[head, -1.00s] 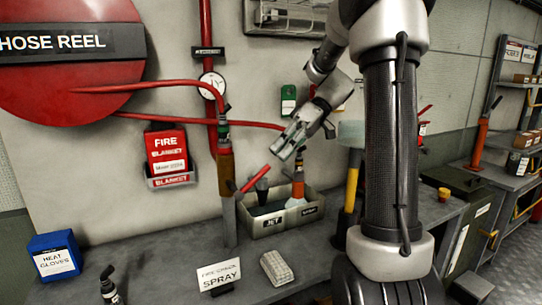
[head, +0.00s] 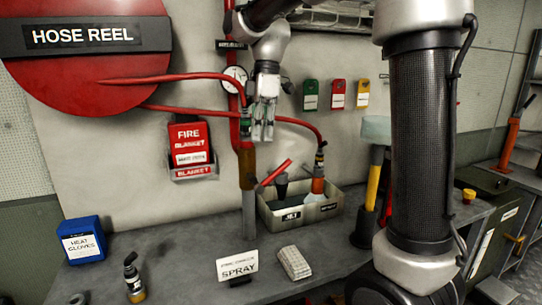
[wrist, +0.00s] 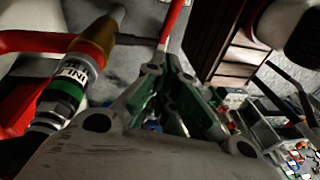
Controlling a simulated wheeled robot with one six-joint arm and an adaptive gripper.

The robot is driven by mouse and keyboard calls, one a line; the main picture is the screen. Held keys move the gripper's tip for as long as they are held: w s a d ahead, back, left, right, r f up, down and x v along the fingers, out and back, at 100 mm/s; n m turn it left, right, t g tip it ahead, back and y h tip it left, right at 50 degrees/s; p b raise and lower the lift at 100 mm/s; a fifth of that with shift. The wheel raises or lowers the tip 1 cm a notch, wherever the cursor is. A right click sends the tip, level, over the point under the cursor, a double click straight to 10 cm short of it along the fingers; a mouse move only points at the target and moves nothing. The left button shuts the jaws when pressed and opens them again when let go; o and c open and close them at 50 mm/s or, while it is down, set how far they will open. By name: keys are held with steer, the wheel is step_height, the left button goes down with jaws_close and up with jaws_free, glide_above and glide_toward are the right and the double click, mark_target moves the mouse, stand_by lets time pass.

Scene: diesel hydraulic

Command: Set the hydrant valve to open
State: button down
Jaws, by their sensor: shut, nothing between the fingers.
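A red lever (head: 276,172) slants up to the right beside an upright pipe (head: 247,185) with a brown upper section and grey lower section. I take it for the hydrant valve handle. A red hose (head: 180,77) bends down to a green and white coupling on top of this pipe. My gripper (head: 263,136) is shut and empty, pointing down above the lever and just right of the coupling, apart from the lever. In the wrist view the labelled coupling (wrist: 67,88) lies left of my fingers (wrist: 165,95), and a red bar (wrist: 172,20) shows beyond them.
A grey bin (head: 315,208) with nozzles stands on the bench right of the pipe. A "SPRAY" sign (head: 237,265), a pale ribbed block (head: 294,263) and a heat gloves box (head: 82,240) are nearby. A yellow-handled tool (head: 373,187) stands further right.

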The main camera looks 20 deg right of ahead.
step_height(320, 180, down, 6)
steer(key=s+d, duration=0.1)
steer(key=d, duration=0.1)
steer(key=shift+s+d, duration=0.1)
stand_by(0.4)
steer(key=shift+d+f+y, duration=0.1)
steer(key=shift+d+y, duration=0.05)
steer(key=shift+y, duration=0.25)
